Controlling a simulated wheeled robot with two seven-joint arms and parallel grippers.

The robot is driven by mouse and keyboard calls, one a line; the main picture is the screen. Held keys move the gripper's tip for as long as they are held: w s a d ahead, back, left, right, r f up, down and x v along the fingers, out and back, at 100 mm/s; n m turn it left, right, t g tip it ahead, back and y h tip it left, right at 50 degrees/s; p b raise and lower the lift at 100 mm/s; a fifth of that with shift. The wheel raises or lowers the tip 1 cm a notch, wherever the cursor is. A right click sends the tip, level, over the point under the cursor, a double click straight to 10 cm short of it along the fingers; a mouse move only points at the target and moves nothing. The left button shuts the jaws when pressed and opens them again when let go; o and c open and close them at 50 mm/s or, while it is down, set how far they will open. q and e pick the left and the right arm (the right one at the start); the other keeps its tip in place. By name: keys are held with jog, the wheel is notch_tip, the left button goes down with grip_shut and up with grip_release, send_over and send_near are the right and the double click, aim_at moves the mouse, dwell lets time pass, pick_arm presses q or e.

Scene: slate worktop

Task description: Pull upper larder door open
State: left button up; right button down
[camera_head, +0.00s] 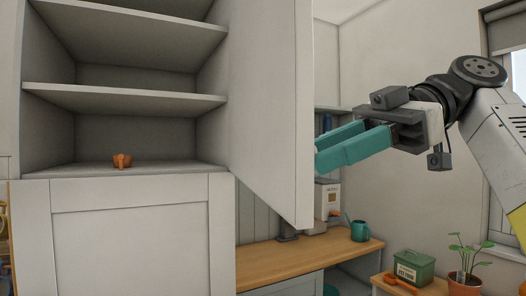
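The upper larder door (270,90) is a pale panel standing wide open on the right of the cupboard, its free edge toward the right. My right gripper (320,155), with teal fingers, comes in from the right at the door's free edge. Its fingertips end at that edge in the picture and may be partly hidden behind the door. No handle shows, and I cannot tell whether the fingers touch or hold anything. My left gripper is not in view.
A small orange object (122,161) sits on the larder's bottom shelf. The lower larder door (140,240) is shut. Behind the open door, a wooden counter (285,262) holds a teal watering can (359,231). A green box (413,266) and potted plant (466,277) stand lower right.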

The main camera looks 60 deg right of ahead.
jog(key=c, duration=1.1)
grip_release()
jog(key=shift+r, duration=0.15)
jog(key=a+r, duration=0.2)
jog(key=a, duration=0.6)
jog(key=a+r, duration=0.2)
jog(key=a, duration=0.6)
jog(key=shift+s+r, duration=0.2)
jog(key=shift+r, duration=0.2)
